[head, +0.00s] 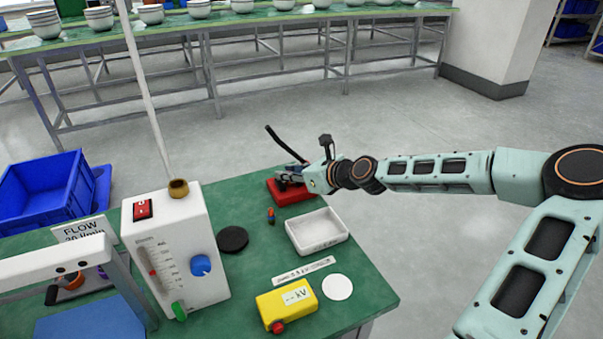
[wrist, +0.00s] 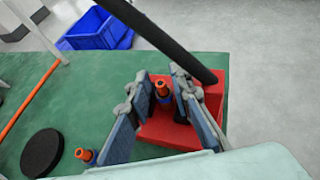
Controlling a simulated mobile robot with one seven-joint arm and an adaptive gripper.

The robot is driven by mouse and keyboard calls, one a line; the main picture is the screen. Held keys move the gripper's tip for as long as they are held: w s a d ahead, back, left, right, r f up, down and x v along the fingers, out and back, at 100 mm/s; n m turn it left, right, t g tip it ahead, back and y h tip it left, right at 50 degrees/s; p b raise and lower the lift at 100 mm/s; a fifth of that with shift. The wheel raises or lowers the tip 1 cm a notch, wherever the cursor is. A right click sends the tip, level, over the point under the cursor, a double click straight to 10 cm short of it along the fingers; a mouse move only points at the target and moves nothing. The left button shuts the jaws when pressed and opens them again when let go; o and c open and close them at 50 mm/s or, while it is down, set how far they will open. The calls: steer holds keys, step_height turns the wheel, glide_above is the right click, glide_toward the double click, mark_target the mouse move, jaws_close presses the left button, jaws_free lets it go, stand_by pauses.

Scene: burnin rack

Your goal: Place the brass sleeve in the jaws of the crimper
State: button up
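The crimper shows in the wrist view as a red base (wrist: 165,130) with a long black handle (wrist: 165,32). In the head view its red base (head: 293,194) is at the bench's far edge, partly hidden by my gripper (head: 300,178). In the wrist view my gripper (wrist: 163,90) has its two fingers apart, over the red base. A small upright orange piece with a blue band (wrist: 163,91) stands between them, seemingly touching neither. I cannot tell whether it is the brass sleeve. A similar orange-and-blue piece (wrist: 86,155) stands on the bench left of the crimper, also in the head view (head: 271,215).
A white tray (head: 292,238), a black disc (head: 232,239), a yellow meter (head: 287,304) and a white disc (head: 337,287) lie on the green bench. A white flow meter box (head: 192,268) with a brown-gold fitting (head: 178,188) on top stands left. A blue bin (head: 45,195) is farther left.

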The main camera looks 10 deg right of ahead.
steer(key=p+v, duration=0.2)
steer(key=v, duration=0.9)
steer(key=shift+s+d+r, duration=0.15)
steer(key=shift+s+d, duration=0.05)
steer(key=shift+s, duration=0.1)
